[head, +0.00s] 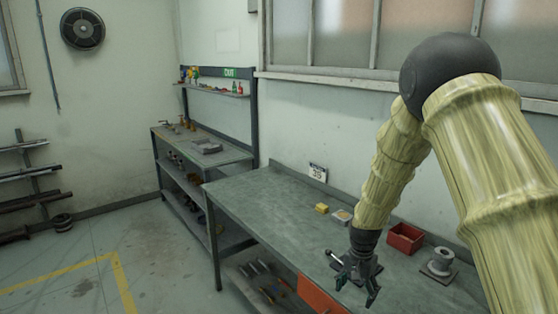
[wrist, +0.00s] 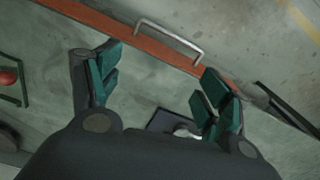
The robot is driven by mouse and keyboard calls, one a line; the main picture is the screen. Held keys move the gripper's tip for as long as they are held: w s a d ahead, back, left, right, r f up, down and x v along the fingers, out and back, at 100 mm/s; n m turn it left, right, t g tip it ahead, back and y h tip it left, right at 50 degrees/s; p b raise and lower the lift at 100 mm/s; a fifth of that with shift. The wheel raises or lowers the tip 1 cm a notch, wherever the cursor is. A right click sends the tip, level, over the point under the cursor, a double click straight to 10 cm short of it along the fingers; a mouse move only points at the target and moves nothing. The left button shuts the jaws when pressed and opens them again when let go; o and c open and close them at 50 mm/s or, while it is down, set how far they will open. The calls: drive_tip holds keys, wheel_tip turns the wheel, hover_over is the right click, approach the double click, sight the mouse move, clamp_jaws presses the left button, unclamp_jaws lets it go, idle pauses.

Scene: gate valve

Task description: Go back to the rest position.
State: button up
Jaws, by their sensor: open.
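My gripper (head: 358,288) is open and empty above the front part of the green-grey workbench (head: 270,205). In the wrist view its two green-padded fingers (wrist: 160,70) are spread wide, with bare bench top between them. A dark plate (wrist: 165,121) with a pale part on it lies below the gripper, partly hidden by the right finger.
An orange drawer front (head: 322,295) with a metal handle (wrist: 168,38) runs along the bench's front edge. A red bin (head: 405,238), a grey flanged part (head: 441,261) and a yellow block (head: 321,208) stand on the bench. A second bench (head: 200,150) is farther back.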

drive_tip(key=s+f+n+b, duration=0.1)
drive_tip(key=s+f+b, duration=0.1)
drive_tip(key=s+f, duration=0.65)
drive_tip(key=s+f+n+b, duration=0.1)
drive_tip(key=s+f+n, duration=0.1)
drive_tip(key=s+f, duration=0.65)
drive_tip(key=s+f+n+b, duration=0.2)
drive_tip(key=s+f, duration=0.6)
drive_tip(key=s, duration=0.5)
drive_tip(key=s+f+n+b, duration=0.3)
drive_tip(key=s+f, duration=0.6)
drive_tip(key=s, duration=0.5)
drive_tip(key=shift+a, duration=0.2)
drive_tip(key=shift+s, duration=0.1)
